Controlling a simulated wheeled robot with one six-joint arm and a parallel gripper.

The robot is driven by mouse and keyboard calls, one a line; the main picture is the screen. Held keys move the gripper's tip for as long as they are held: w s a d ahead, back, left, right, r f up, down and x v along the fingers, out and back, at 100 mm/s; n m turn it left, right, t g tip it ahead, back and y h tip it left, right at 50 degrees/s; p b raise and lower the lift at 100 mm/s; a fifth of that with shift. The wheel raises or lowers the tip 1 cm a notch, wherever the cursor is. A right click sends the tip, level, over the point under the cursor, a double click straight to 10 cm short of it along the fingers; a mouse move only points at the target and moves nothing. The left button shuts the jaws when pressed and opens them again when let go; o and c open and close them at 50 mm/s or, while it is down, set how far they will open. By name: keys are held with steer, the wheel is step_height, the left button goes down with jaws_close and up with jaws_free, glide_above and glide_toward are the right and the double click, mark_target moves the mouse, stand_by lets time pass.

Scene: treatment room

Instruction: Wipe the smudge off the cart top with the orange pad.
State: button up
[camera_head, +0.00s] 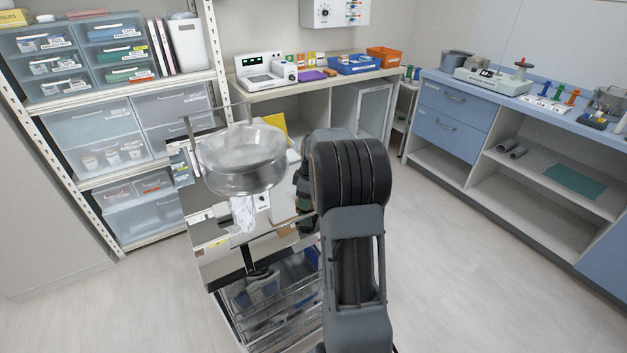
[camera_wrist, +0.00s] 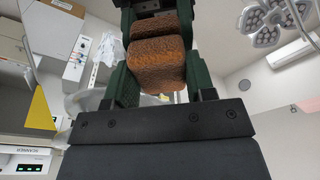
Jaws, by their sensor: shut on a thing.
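My gripper (camera_wrist: 160,62) is shut on the orange pad (camera_wrist: 158,68), a rough, brownish-orange block between its dark green fingers in the wrist view. In the head view, my arm hides most of the gripper, and only a dark green part shows beside the arm, over the cart's right side. I cannot see the pad there. The cart top (camera_head: 218,264) is a shiny surface left of my arm, partly covered by things on and above it. I cannot make out the smudge in either view. Whether the pad touches the cart top cannot be told.
Wire baskets (camera_head: 280,318) hang below the top. Shelving is at left, a blue counter (camera_head: 545,100) at right. Floor at right is clear.

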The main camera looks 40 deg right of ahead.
step_height(320, 180, up, 2)
steer(key=shift+r+p, duration=0.25)
steer(key=shift+p, duration=0.55)
steer(key=shift+r+p, duration=1.95)
steer(key=shift+r, duration=0.8)
